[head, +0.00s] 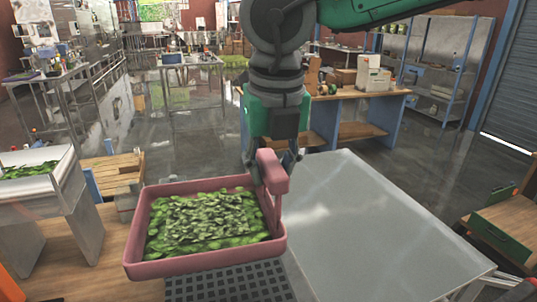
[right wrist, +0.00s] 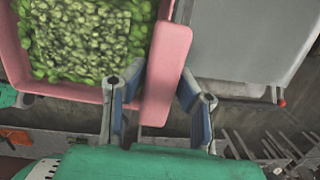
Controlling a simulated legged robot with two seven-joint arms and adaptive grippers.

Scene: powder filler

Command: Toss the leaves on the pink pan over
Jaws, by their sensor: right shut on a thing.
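The pink pan (head: 134,246) is a shallow rectangular tray filled with a layer of green leaves (head: 208,220). It is held above a dark grid (head: 228,283) and looks close to level. My right gripper (head: 274,165) comes down from above and is shut on the pan's pink handle at its right side. In the right wrist view, the fingers (right wrist: 160,100) stand on either side of the pink handle (right wrist: 165,75), and the leaves (right wrist: 85,38) show at the upper left. My left gripper is not in view.
A bare grey metal table (head: 375,235) lies right of the pan. A white bin (head: 62,180) with leaves stands at the left on a wooden bench (head: 75,272). A wooden workbench (head: 350,130) and shelves (head: 440,65) stand farther back.

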